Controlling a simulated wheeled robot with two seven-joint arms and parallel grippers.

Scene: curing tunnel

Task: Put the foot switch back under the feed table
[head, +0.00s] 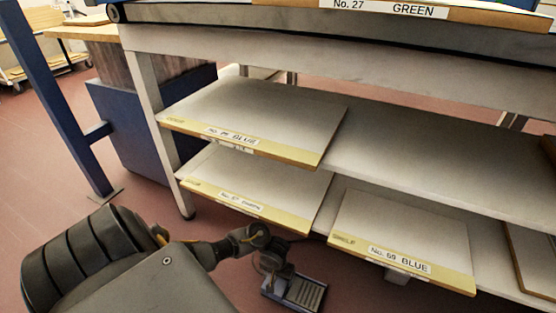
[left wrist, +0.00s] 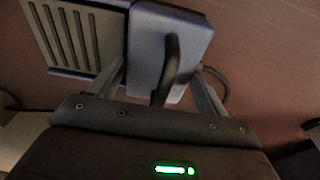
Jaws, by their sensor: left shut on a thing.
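The foot switch (head: 301,291) is a small blue-grey box with a ribbed grey pedal, at the bottom centre of the head view. In the left wrist view its smooth housing (left wrist: 152,40) lies between my left fingers, with the ribbed pedal to the left and a dark cable looping at the housing. My left gripper (left wrist: 163,82) is shut on the housing; it also shows in the head view (head: 275,272). I cannot tell whether the switch touches the floor. A long table (head: 300,62) with shelves stands beyond it; no label marks it as the feed table. My right gripper is out of view.
Boards labelled BLUE (head: 250,115) and (head: 405,235) lie on the shelves and overhang the front edge close to my left gripper. A blue post (head: 60,100) and blue cabinet (head: 125,135) stand at left. Red floor (head: 60,170) is clear between post and arm.

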